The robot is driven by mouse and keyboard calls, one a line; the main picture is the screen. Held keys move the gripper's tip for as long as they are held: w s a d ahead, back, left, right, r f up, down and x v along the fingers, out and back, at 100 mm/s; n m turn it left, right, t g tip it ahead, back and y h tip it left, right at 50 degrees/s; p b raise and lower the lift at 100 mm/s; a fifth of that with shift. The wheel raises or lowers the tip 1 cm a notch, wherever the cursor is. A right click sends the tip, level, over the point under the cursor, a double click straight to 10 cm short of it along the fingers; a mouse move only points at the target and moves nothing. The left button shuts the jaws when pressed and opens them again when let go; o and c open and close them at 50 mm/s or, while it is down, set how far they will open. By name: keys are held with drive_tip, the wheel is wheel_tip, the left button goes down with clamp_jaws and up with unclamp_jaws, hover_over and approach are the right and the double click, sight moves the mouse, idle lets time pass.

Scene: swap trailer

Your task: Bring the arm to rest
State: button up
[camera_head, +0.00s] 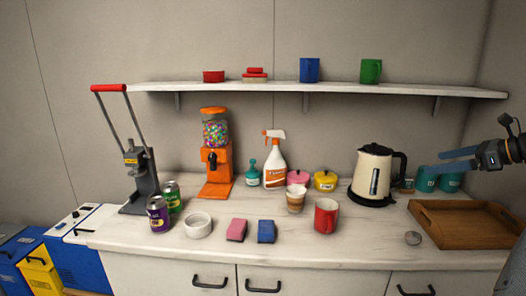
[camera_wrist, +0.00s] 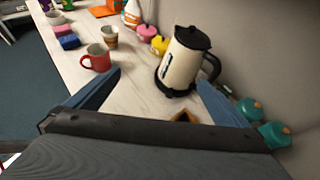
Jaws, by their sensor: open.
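My gripper (camera_head: 447,161) is at the right of the head view, raised above the wooden tray and in front of the teal canisters. Its two blue fingers also show in the wrist view (camera_wrist: 157,95), spread apart with nothing between them. The gripper is open and points left along the counter. Part of my arm shows at the right edge of the head view. In the wrist view the cream kettle (camera_wrist: 182,62) stands beyond the fingers, and the red mug (camera_wrist: 97,58) is past the left finger.
The wooden tray (camera_head: 440,239) lies under my gripper. The kettle (camera_head: 372,172), teal canisters (camera_head: 451,182), spray bottle (camera_head: 274,165) and candy dispenser (camera_head: 216,160) stand along the back. A wall shelf (camera_head: 340,88) holds mugs above.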

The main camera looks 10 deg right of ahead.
drive_tip(key=s+a+f+n+g, duration=0.1)
drive_tip(key=a+f+n+g, duration=0.2)
drive_tip(key=a, duration=0.6)
drive_tip(key=s+a+f+n+g+h, duration=0.15)
drive_tip(key=a+f+n, duration=0.25)
drive_tip(key=a, duration=0.4)
drive_tip(key=a+f+n+g, duration=0.3)
drive_tip(key=a+n, duration=0.1)
drive_tip(key=a, duration=0.5)
drive_tip(key=s+a+f+n+g+h, duration=0.1)
drive_tip(key=s+a+f+n+h, duration=0.1)
drive_tip(key=s+a+n, duration=0.6)
drive_tip(key=s+a+f+n+g+h, duration=0.1)
drive_tip(key=s+a+f+n+h, duration=0.2)
drive_tip(key=s+a+f+n, duration=0.2)
drive_tip(key=s+a+n, duration=0.3)
drive_tip(key=s+n, duration=0.1)
drive_tip(key=n, duration=0.1)
drive_tip(key=shift+a, duration=0.4)
drive_tip(key=shift+s, duration=0.1)
